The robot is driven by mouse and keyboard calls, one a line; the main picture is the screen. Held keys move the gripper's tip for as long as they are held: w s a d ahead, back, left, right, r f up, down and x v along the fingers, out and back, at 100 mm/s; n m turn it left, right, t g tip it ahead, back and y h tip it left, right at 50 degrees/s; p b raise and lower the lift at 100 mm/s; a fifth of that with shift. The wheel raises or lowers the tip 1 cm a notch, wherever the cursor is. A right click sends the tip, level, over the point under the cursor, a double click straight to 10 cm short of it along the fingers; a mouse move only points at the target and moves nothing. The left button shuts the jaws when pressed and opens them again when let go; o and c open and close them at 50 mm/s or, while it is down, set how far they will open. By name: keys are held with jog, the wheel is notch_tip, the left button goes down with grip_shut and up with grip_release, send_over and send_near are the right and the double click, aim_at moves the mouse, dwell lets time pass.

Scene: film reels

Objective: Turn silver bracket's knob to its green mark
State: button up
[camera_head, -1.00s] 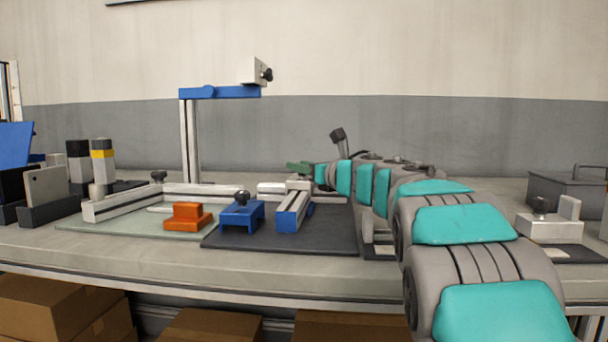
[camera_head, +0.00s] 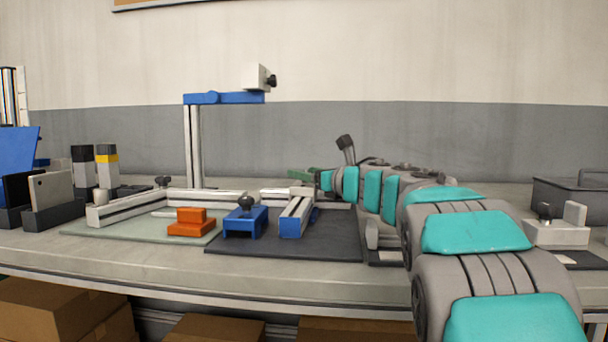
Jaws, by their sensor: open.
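A silver-white bracket (camera_head: 556,232) with an upright plate and a black knob (camera_head: 545,211) stands at the right end of the bench. A smaller silver plate (camera_head: 257,77) with a dark knob (camera_head: 271,81) on its side sits atop the blue arm of a tall post. I cannot tell for sure which is the task's bracket. No green mark can be made out on either. My arm reaches from the lower right toward the bench's back middle. My gripper's fingers are hidden at its far end, so I cannot see them against either knob.
A dark mat (camera_head: 330,246) holds a blue clamp (camera_head: 245,222) and a blue-ended rail (camera_head: 296,214). An orange block (camera_head: 191,223) and white rails (camera_head: 125,208) lie to its left. A grey box (camera_head: 572,196) stands at the back right. Bare bench shows along the front edge.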

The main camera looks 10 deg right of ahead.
jog(key=v, duration=0.6)
jog(key=shift+s+d+b, duration=0.1)
jog(key=shift+s+b, duration=0.2)
